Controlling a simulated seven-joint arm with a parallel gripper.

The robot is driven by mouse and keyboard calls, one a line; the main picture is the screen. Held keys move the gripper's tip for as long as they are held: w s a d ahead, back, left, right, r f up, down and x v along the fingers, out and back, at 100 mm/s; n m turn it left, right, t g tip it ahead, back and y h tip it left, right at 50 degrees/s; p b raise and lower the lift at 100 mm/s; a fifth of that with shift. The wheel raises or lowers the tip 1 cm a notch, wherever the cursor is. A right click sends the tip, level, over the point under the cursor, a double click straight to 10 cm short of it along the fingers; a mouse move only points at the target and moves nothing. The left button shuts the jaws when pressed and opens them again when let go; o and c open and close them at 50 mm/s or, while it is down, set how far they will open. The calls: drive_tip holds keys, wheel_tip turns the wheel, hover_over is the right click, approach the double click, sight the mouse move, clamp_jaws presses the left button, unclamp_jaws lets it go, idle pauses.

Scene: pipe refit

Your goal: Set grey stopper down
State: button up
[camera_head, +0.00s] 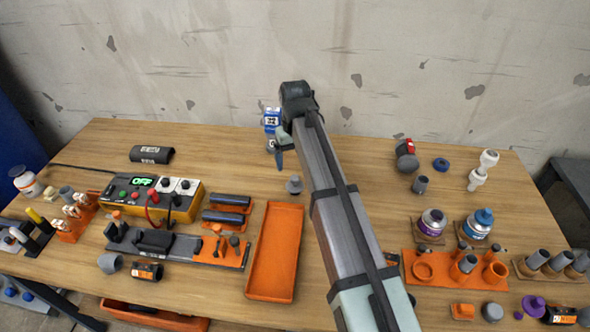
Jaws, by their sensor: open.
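A small grey stopper (294,185) stands on the wooden table, a little above the orange tray's far end and left of my arm. It looks upright and nothing is seen touching it. My gripper (279,159) hangs from the end of my arm, slightly up and left of the stopper in the picture. It is open, with a dark finger pointing down, and I see nothing held in it. My arm partly hides the gripper, so the exact gap to the stopper cannot be told.
An empty orange tray (275,252) lies below the stopper. A blue and white container (271,119) stands behind my gripper. A power unit (153,196) and black cylinders (227,200) are left. An orange holder (424,272) and two jars are right. Bare table surrounds the stopper.

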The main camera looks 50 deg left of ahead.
sight(295, 177)
drive_tip(key=shift+r, duration=1.55)
